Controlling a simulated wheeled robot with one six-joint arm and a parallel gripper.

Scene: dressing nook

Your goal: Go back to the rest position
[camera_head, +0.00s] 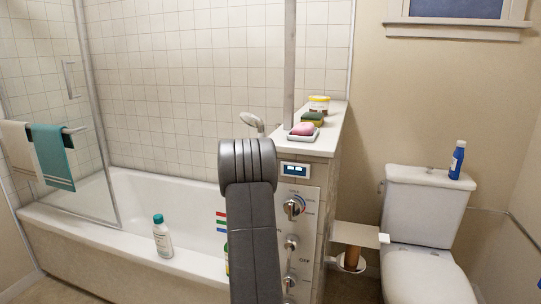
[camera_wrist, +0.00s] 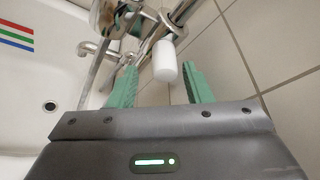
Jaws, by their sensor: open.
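My gripper (camera_wrist: 159,68) shows in the wrist view with its two green fingers spread apart. A white cylinder (camera_wrist: 164,58), which seems part of the chrome fixture (camera_wrist: 178,22) behind, appears between the fingers; I cannot tell how far beyond the tips it is. Nothing is seen gripped. In the head view my dark arm rises in the middle, in front of the tub and the control panel, and the gripper itself is hidden.
The bathtub (camera_head: 75,224) has a white bottle with a teal cap (camera_head: 162,238) at its front rim. A ledge (camera_head: 333,120) holds a pink soap (camera_head: 302,129), a sponge (camera_head: 313,117) and a jar (camera_head: 319,103). A blue bottle (camera_head: 457,162) stands on the toilet tank (camera_head: 415,178). A panel with knobs (camera_head: 300,210) is beside my arm.

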